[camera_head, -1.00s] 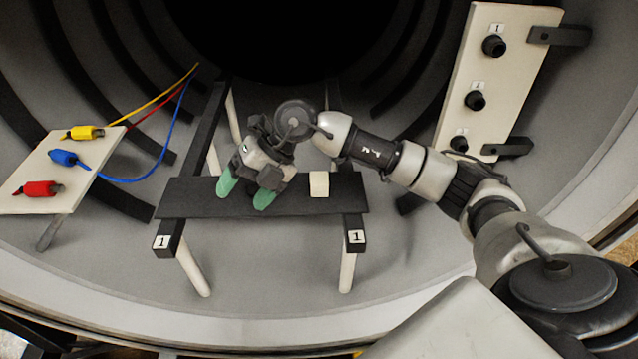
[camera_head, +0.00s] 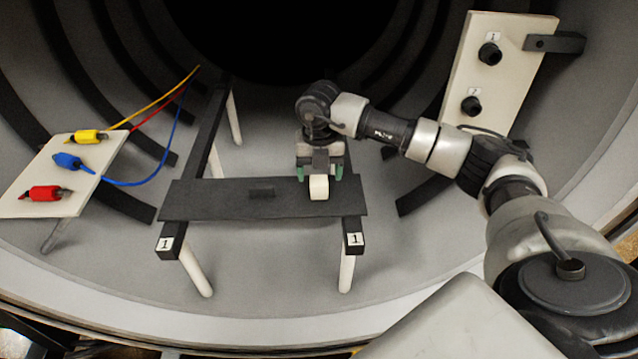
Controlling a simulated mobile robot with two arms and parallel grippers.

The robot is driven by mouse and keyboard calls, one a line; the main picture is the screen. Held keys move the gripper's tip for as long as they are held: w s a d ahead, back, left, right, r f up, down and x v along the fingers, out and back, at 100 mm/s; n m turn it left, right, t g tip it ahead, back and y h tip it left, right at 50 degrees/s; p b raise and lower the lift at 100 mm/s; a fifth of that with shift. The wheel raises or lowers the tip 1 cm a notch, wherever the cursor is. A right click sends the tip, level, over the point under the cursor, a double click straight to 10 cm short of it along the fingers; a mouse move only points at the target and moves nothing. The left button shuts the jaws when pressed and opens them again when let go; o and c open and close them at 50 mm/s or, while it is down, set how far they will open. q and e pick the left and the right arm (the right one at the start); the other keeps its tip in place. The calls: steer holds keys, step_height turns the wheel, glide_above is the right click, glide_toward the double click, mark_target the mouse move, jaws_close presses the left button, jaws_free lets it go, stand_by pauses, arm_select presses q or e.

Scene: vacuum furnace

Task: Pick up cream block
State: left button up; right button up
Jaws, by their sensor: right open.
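The cream block (camera_head: 319,188) stands on the dark crossboard (camera_head: 220,204), near its right end. My right gripper (camera_head: 320,174) is at the block, just behind and above it, pointing down. Its green fingertips show on the left and right of the block, spread apart. I cannot tell whether either finger touches the block. My left gripper is not in view.
Black rails carry the board on white legs inside the round furnace. At left, a pale panel (camera_head: 40,177) holds yellow, blue and red connectors with cables. At right, a white panel (camera_head: 500,60) has black knobs.

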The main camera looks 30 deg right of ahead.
mark_target(319, 180)
steer(key=shift+f+p, duration=0.4)
steer(key=shift+f, duration=1.4)
steer(key=shift+w, duration=0.1)
steer(key=c, duration=1.1)
steer(key=shift+r, duration=0.1)
